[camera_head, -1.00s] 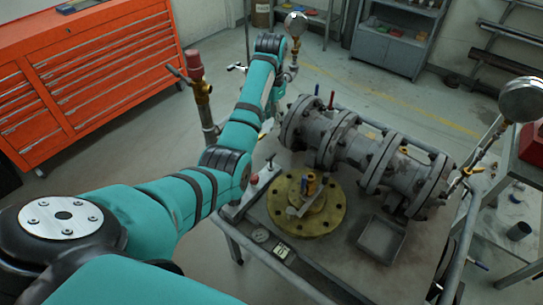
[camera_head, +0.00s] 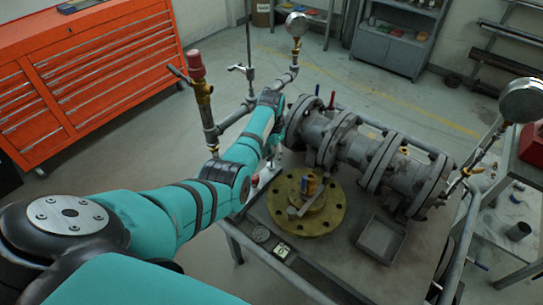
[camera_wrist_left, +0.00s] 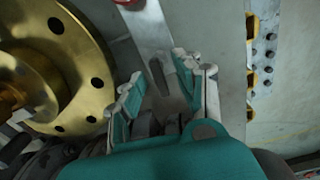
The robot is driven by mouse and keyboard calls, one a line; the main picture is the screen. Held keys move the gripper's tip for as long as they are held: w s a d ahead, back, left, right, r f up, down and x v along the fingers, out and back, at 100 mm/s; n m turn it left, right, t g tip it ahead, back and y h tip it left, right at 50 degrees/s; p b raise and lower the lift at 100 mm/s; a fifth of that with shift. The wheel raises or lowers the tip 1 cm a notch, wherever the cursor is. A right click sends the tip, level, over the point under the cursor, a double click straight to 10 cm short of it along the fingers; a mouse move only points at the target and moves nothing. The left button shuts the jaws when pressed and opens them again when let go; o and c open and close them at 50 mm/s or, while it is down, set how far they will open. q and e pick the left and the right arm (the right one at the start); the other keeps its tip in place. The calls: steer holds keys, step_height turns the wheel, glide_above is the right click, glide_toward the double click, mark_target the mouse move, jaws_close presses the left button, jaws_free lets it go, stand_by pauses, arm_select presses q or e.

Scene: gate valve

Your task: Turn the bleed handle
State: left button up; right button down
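I cannot tell for sure which part is the bleed handle. My left gripper (camera_head: 272,160) points down at the bench's left edge, beside the brass flange (camera_head: 333,222), mostly hidden by my wrist. In the left wrist view the gripper (camera_wrist_left: 160,78) has its fingers apart. A dark slim part shows between them; I see no clear grasp. My right gripper is not in view.
The grey flanged valve body (camera_head: 345,145) lies across the bench behind the brass flange. A grey tray (camera_head: 381,240) sits at its right. A red-topped pipe (camera_head: 203,95) stands left of my arm. The orange tool cabinet (camera_head: 90,75) is farther left, with open floor beyond.

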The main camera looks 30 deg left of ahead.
arm_select(q)
steer(key=shift+f, duration=0.45)
steer(key=shift+c, duration=0.2)
jaws_close()
